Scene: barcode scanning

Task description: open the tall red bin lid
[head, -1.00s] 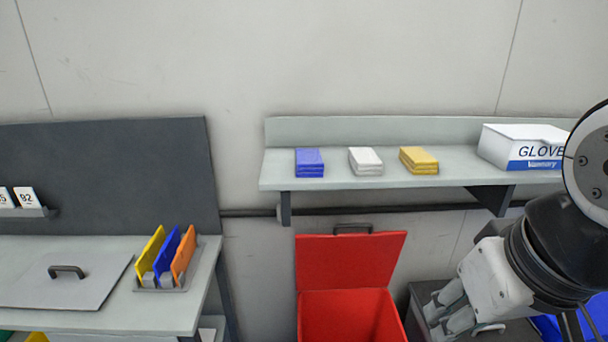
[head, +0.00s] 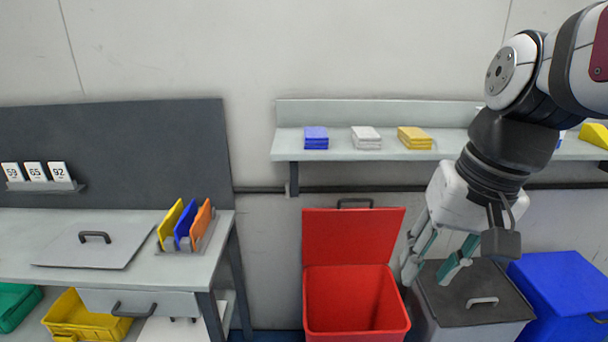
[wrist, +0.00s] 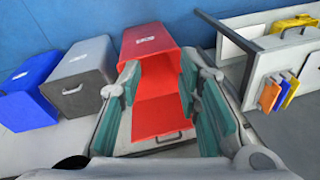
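The tall red bin (head: 355,300) stands on the floor against the wall, between the table and a grey bin. Its red lid (head: 352,236) is raised, leaning back near the wall with its black handle on top, and the inside is visible. In the wrist view the red bin (wrist: 150,42) and its lid (wrist: 158,117) show between my fingers. My gripper (head: 432,276) is open and empty, right of the red bin and in front of the grey bin, fingers pointing down. It appears apart from the lid.
A grey bin (head: 470,312) and a blue bin (head: 562,290), both closed, stand to the right. A wall shelf (head: 375,152) with stacked packs is above. A table (head: 180,314) with colored panels stands at left. The space above the red bin is clear.

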